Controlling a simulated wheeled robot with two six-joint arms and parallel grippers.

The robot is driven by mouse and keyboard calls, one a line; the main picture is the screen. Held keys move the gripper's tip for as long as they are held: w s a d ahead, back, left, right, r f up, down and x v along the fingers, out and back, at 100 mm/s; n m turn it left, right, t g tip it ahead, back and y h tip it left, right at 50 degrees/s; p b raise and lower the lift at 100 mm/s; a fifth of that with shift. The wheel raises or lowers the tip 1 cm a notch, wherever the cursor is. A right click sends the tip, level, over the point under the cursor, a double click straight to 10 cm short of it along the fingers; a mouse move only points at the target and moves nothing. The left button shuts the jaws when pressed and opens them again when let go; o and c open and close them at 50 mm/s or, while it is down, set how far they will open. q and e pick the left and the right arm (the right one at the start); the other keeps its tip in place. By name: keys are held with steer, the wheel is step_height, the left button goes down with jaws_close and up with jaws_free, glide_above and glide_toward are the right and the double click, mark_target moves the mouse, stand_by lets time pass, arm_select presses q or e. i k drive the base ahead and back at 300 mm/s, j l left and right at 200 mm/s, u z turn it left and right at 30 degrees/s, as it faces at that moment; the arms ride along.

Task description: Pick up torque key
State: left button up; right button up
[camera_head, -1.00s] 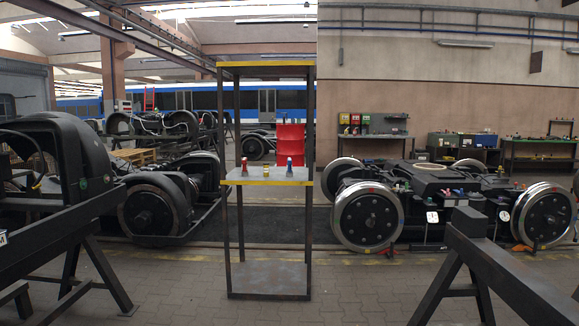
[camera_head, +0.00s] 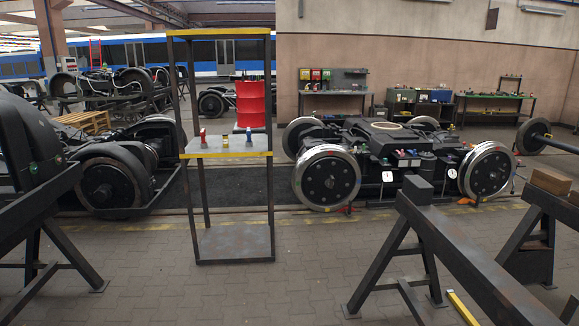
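No torque key can be made out for certain. On the middle shelf of a tall dark metal rack (camera_head: 229,154) stand a small red item (camera_head: 203,133), a small yellow item (camera_head: 225,141) and a small item with blue and red parts (camera_head: 249,138). They are too small to identify. Neither of my grippers is in view.
A bogie with steel wheels (camera_head: 327,178) stands right of the rack, and a dark wheeled bogie (camera_head: 107,184) stands left. Black trestles (camera_head: 450,250) block the right foreground, others the left. Paved floor (camera_head: 240,295) is free before the rack. Workbenches line the back wall.

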mark_target(248, 143)
steer(key=i+j, duration=0.1)
steer(key=i, duration=3.4)
steer(key=l+z, duration=0.05)
steer(key=l, duration=0.05)
